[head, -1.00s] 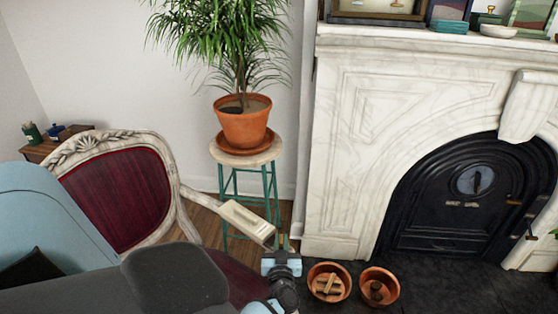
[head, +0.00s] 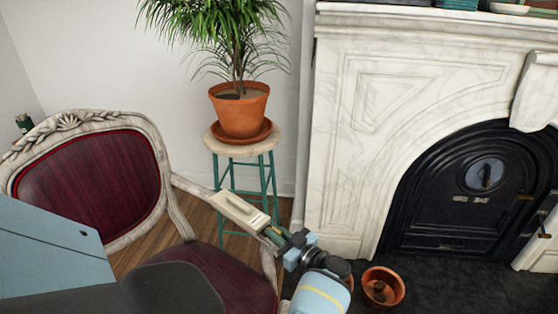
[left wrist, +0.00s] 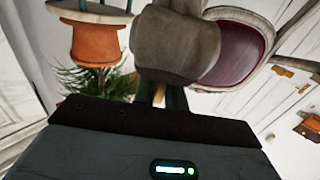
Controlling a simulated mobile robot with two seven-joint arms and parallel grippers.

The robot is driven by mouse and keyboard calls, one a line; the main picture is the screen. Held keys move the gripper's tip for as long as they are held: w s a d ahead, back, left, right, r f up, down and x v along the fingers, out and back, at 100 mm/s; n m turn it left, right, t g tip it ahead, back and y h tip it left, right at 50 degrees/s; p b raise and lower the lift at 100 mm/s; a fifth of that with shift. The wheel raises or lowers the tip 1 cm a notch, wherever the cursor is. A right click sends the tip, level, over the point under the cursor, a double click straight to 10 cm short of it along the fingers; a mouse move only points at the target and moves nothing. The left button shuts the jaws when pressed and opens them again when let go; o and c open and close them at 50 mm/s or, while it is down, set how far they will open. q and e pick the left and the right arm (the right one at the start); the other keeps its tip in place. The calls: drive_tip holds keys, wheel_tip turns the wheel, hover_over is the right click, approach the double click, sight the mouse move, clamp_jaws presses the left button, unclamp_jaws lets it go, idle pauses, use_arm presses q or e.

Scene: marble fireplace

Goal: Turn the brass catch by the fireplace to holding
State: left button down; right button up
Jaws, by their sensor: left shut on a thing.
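My left gripper (head: 285,243) is shut on the narrow end of a beige, flat-headed tool (head: 239,211), held in front of the chair, left of the fireplace. In the left wrist view the tool (left wrist: 175,55) shows as a broad grey-brown shape ahead of my gripper (left wrist: 160,98). The black arched fireplace door (head: 440,220) carries a round plate with a dark upright piece (head: 487,174) and small brass-coloured pieces below it. A small brass-coloured fitting (head: 544,235) shows at the door's right edge. I cannot tell which is the catch or its setting. My right gripper is out of view.
A carved chair with a dark red seat (head: 215,277) stands close to my left arm. A potted plant (head: 240,112) sits on a teal-legged stool (head: 233,145). A terracotta pot (head: 384,289) stands on the dark hearth, with clear floor to its right.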

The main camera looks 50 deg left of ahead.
use_arm(q)
drive_tip(key=shift+n+g+b, duration=0.3)
drive_tip(key=shift+g+b, duration=0.05)
drive_tip(key=shift+g, duration=0.45)
drive_tip(key=shift+a+r, duration=0.1)
drive_tip(key=c, duration=1.5)
unclamp_jaws()
